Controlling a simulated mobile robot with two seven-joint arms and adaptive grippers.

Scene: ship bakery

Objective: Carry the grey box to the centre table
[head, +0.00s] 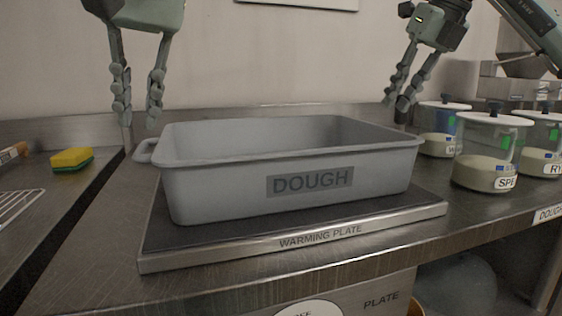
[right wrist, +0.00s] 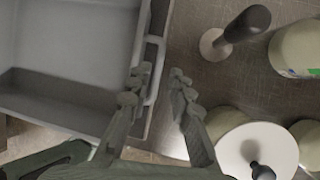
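The grey box (head: 215,190), labelled DOUGH, sits upright on the warming plate (head: 320,236) on a steel counter. It looks empty inside. Its left handle (head: 146,150) sticks out at the left end. My left gripper (head: 138,122) is open, fingers pointing down, just above and behind that handle, holding nothing. My right gripper (head: 397,106) is at the box's right end. In the right wrist view my right gripper (right wrist: 158,76) is open, with the right handle (right wrist: 154,75) appearing between its fingertips, nearer the left finger. The centre table is not identifiable in view.
Several lidded jars (head: 487,142) stand close on the right of the box. A dark-knobbed tool (right wrist: 234,32) stands near the right handle. A yellow-green sponge (head: 72,159) and a wire rack (head: 20,200) lie left. The wall is close behind the counter.

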